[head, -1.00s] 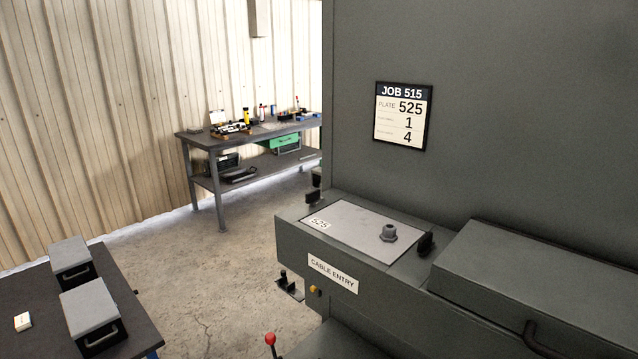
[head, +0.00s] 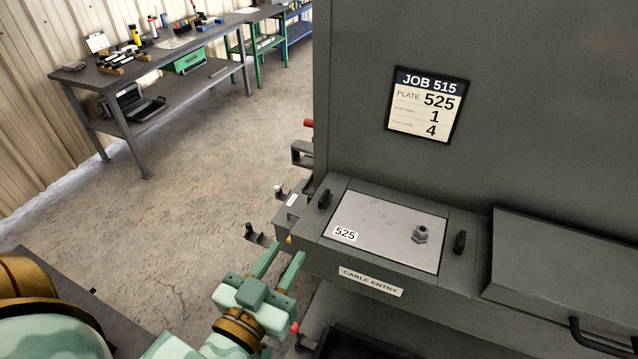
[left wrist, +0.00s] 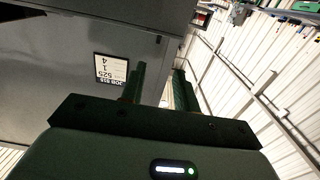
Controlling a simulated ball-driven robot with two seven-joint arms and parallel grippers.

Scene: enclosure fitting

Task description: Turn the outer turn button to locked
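The plate marked 525 (head: 380,228) lies in the cable entry ledge of the grey enclosure. A dark turn button (head: 325,199) stands at the plate's left, outer end. Another dark turn button (head: 460,242) stands at its right end. Both look narrow and raised; I cannot tell for sure which way either is turned relative to the plate. My left gripper (head: 287,254) is open and empty, in front of and below the ledge's left end, apart from the outer button. The left wrist view shows its two fingers (left wrist: 159,72) apart with nothing between. My right gripper is out of view.
A hex fitting (head: 420,234) stands on the plate. A job sign (head: 427,105) hangs on the enclosure wall. A lidded box with a handle (head: 560,270) adjoins on the right. Small levers and brackets (head: 280,192) project at the ledge's left. Open floor lies between here and the workbench (head: 150,130).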

